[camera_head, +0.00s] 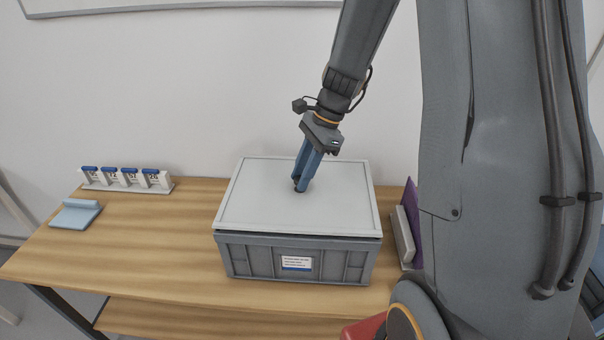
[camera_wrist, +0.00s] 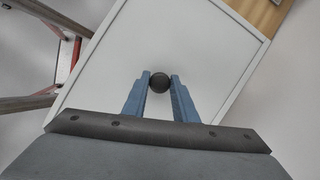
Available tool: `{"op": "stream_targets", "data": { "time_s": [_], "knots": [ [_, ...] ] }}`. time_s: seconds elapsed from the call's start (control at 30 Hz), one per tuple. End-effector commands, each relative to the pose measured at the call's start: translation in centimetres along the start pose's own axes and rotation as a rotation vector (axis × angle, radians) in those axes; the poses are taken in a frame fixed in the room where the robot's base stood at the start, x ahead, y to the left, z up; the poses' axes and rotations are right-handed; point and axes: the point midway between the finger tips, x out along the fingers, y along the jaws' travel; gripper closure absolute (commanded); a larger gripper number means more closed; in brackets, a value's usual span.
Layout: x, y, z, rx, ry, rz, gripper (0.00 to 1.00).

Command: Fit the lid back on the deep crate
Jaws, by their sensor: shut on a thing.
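The deep crate (camera_head: 250,260) is grey, with a white and blue label on its front, and stands on the wooden table. The pale grey lid (camera_head: 260,200) lies over the crate's top; a thin dark line shows beneath its front edge, wider toward the right. Whether it is fully seated I cannot tell. My gripper (camera_head: 300,186) comes down from above at the lid's middle. In the wrist view my gripper (camera_wrist: 160,80) has its blue fingers shut on the round dark knob (camera_wrist: 160,82) of the lid. The crate's inside is hidden.
A row of white and blue numbered tabs (camera_head: 127,180) stands on the table (camera_head: 130,245) at the back left. A light blue block (camera_head: 76,214) lies in front of it. A purple panel (camera_head: 412,222) and a grey slab (camera_head: 402,237) stand close right of the crate.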

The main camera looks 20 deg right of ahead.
Motion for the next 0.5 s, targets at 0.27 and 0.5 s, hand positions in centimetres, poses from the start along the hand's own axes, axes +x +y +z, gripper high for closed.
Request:
{"op": "stream_targets", "data": {
  "time_s": [0.27,0.5],
  "knots": [
    [0.7,0.0,-0.3,0.001,0.000,0.000,1.00],
    [1.2,0.0,-0.5,0.001,0.000,0.000,1.00]
  ]
}}
